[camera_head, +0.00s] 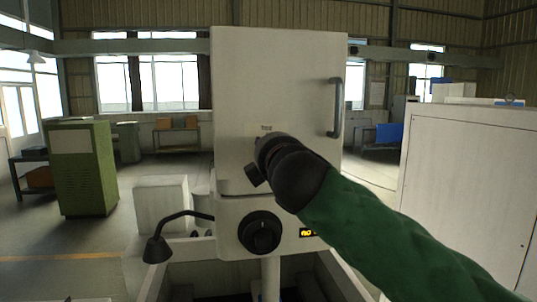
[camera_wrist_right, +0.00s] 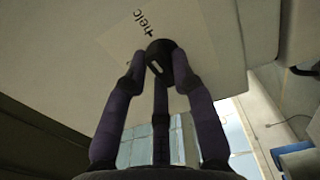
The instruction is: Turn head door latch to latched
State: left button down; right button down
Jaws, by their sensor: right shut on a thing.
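The white head door (camera_head: 280,75) fills the middle of the head view, with a long grey handle at its right edge. My right gripper (camera_head: 262,165) comes in from the lower right and reaches the door's lower middle, hiding the latch there in this view. In the right wrist view the door face (camera_wrist_right: 80,45) tilts across the top. The black head door latch (camera_wrist_right: 158,48) shows between the fingertips of my right gripper (camera_wrist_right: 158,68), which are shut on it. The latch's exact angle is hard to tell. My left gripper is not in view.
Below the door is a black round knob (camera_head: 260,232) and a small lit display (camera_head: 308,232). A black lamp (camera_head: 157,248) on a bent arm stands at the left. A white cabinet (camera_head: 470,170) stands close on the right. A green cabinet (camera_head: 82,170) is farther back left.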

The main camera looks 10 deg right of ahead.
jog(key=shift+m, duration=0.3)
dwell(0.4)
jog(key=c, duration=1)
grip_release()
jog(key=s, duration=1.2)
